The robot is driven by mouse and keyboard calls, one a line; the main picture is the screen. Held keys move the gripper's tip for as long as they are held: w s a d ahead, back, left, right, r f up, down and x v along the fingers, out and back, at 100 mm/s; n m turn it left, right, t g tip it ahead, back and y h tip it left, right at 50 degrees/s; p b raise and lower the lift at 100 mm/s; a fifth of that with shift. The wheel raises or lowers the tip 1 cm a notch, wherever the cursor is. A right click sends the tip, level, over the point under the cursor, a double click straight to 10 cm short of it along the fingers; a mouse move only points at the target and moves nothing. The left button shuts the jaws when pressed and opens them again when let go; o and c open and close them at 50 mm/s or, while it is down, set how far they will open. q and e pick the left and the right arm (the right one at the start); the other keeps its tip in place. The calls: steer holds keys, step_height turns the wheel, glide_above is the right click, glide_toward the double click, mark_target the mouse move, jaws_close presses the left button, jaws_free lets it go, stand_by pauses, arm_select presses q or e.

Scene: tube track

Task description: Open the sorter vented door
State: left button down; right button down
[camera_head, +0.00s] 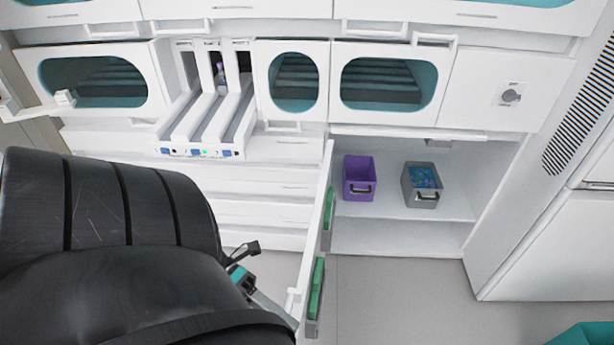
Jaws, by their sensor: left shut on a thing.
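A white cabinet door (313,237) stands swung out toward me, seen nearly edge-on, from the left side of an open lower compartment. Racks with green items are on its inner side. No vents can be made out on it from this angle. A small white handle (292,298) shows at its near edge. My left gripper (268,292) is just left of this edge, shut on the handle. My black left arm hides much of the gripper and the contact. My right gripper is not in view.
The open compartment holds a purple bin (359,178) and a grey bin (422,184) with blue contents on a shelf (390,211). A white panel with dark slots (582,108) stands at the right. Grey floor (400,300) lies clear right of the door.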

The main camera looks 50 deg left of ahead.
arm_select(q)
steer(key=shift+s+a, duration=0.35)
steer(key=shift+a, duration=0.15)
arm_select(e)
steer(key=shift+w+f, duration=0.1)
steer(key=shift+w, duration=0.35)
arm_select(q)
steer(key=c, duration=1.1)
jaws_free()
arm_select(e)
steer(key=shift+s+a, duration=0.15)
arm_select(q)
steer(key=shift+a, duration=0.1)
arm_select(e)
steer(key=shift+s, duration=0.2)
